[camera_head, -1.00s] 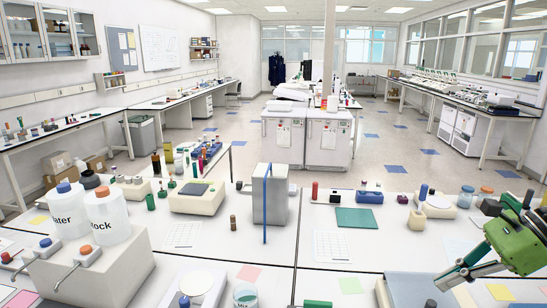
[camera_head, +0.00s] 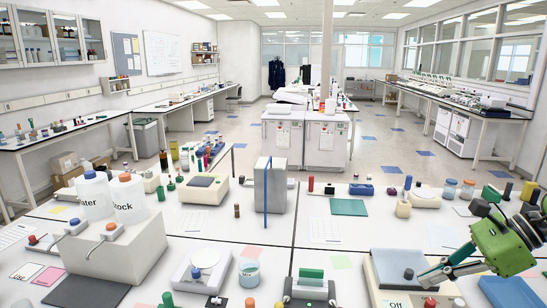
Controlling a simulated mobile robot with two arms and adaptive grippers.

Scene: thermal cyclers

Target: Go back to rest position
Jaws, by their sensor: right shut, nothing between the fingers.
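My right gripper (camera_head: 430,279), with a green body and grey fingers, comes in from the right edge. Its fingers are shut with nothing between them. In the picture the fingertips overlap the front right of a pale device (camera_head: 372,283) with a grey-blue top and a display reading "Off". I cannot tell whether they touch it. A red button (camera_head: 430,302) shows just below the fingertips. My left gripper is not in view.
The white bench (camera_head: 330,262) is crowded: two large bottles (camera_head: 95,197) on a pale block at left, a white scale-like device (camera_head: 200,272), a tall grey box (camera_head: 271,195) and a green mat (camera_head: 348,207). Open floor (camera_head: 375,160) lies beyond it.

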